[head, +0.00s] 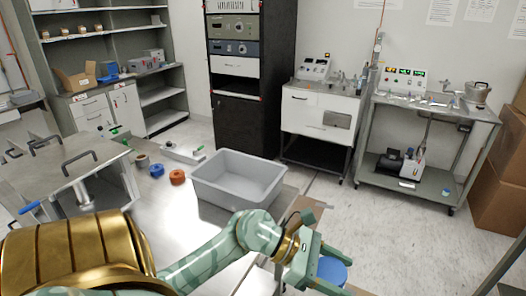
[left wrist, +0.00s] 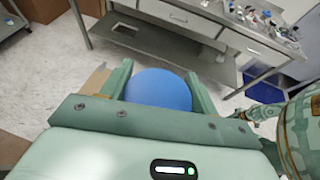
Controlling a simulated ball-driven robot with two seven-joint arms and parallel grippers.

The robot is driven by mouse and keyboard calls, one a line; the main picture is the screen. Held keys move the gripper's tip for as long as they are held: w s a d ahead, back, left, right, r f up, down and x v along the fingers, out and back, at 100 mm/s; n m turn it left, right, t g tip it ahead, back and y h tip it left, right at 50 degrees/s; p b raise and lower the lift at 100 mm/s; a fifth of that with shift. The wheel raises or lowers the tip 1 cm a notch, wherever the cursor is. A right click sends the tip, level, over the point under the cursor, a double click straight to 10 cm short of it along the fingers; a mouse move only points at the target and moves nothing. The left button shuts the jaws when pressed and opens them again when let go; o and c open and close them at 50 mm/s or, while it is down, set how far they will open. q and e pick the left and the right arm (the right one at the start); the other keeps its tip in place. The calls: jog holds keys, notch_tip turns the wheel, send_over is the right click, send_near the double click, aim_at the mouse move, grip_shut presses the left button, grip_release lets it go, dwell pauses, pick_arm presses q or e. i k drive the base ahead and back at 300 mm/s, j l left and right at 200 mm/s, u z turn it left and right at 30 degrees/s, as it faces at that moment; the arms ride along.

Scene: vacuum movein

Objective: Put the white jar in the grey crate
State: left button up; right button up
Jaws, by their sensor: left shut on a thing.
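The grey crate (head: 238,196) stands on the metal table in the head view, open at the top and seemingly empty. My left gripper (head: 334,268) is to the right of the crate and nearer to me, beyond the table's edge. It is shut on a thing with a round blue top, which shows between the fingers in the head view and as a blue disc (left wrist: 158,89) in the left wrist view. This may be the lid of the white jar; its body is hidden, and no other white jar is clearly seen. My right gripper is not in view.
Orange (head: 177,177) and blue (head: 156,171) ring-shaped things and a white tray (head: 184,154) are on the table left of and behind the crate. A metal box (head: 75,168) stands at the left. Brown cartons (head: 498,180) stand at the far right. Open floor lies right of the table.

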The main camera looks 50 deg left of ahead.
aim_at(239, 182)
jog(key=i+l, duration=0.15)
jog(key=i, duration=0.2)
jog(key=i+l, duration=0.1)
jog(key=i, duration=0.2)
jog(key=i+j+u, duration=0.1)
jog(key=i+u, duration=0.35)
jog(key=i+l+u, duration=0.1)
jog(key=i+u, duration=0.3)
jog(key=i, duration=0.25)
jog(key=i+u, duration=0.3)
jog(key=u, duration=0.15)
jog(key=i+l+u, duration=0.1)
jog(key=i+u, duration=0.2)
jog(key=u, duration=0.2)
jog(key=i+l+u, duration=0.2)
jog(key=u, duration=0.25)
jog(key=i+l+u, duration=0.1)
jog(key=u, duration=0.35)
jog(key=i+l+u, duration=0.25)
jog(key=u, duration=0.15)
jog(key=i+l+u, duration=0.25)
